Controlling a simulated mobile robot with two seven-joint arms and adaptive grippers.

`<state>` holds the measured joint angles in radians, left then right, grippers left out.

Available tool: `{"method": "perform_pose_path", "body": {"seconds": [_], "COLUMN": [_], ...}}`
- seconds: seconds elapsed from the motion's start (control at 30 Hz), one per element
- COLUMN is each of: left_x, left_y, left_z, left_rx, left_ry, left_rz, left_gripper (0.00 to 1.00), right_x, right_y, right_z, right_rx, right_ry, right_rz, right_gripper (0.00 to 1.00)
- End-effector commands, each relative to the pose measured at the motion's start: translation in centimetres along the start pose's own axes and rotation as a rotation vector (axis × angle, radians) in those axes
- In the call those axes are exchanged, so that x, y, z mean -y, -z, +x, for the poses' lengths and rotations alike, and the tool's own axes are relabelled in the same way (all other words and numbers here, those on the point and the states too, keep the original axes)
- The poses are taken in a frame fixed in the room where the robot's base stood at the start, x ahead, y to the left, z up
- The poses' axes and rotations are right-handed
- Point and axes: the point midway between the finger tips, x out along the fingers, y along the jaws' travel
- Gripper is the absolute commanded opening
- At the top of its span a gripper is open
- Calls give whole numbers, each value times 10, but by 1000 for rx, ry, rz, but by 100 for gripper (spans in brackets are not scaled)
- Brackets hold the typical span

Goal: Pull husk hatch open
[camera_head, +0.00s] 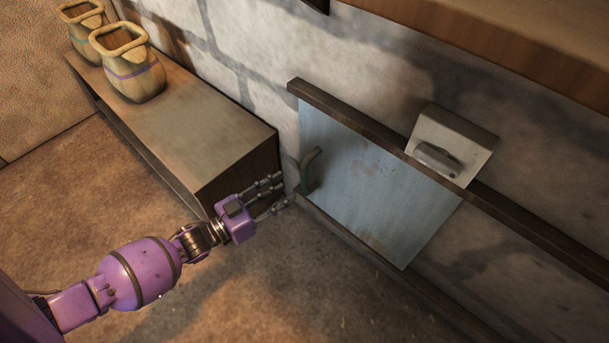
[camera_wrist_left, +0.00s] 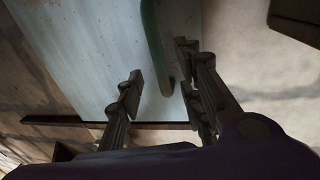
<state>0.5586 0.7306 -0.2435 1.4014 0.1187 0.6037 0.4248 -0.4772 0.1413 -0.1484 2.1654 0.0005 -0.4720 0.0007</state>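The hatch (camera_head: 370,190) is a pale blue, worn panel low on the stone wall, under a dark wooden rail. An upright green handle (camera_head: 308,170) is on its left side. The panel (camera_wrist_left: 85,50) and green handle (camera_wrist_left: 154,45) also show in the left wrist view. My left gripper (camera_head: 287,188) is just left of the handle, its fingers pointing at it. In the left wrist view my left gripper (camera_wrist_left: 158,78) has its fingers spread, with the handle's end between them, closer to the right fingers. I cannot tell whether they touch it. My right gripper is out of view.
A low wooden bench (camera_head: 180,115) stands along the wall at left, close to my left gripper, with two yellowish sack-like containers (camera_head: 128,62) on it. A dark rail (camera_head: 530,230) runs along the wall, with a pale box (camera_head: 455,140) by it. The floor (camera_head: 200,305) in front is clear.

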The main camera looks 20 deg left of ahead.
Motion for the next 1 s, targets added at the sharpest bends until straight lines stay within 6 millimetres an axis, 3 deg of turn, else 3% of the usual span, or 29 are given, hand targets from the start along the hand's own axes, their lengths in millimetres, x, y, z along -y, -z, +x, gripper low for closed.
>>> {"method": "perform_pose_path", "body": {"seconds": [0.5, 0.87, 1.0], "left_x": [-1, -1, -1], "left_y": [-2, -1, -1], "left_z": [70, 76, 76], "left_rx": [0, 1, 1], "left_ry": [-1, 0, 0], "left_rz": [-6, -6, -5], "left_gripper": [34, 34, 16], "right_x": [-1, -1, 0], "right_y": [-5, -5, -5], "right_z": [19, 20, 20], "right_rx": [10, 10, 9], "right_ry": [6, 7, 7], "right_rz": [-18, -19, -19], "right_gripper": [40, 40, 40]}}
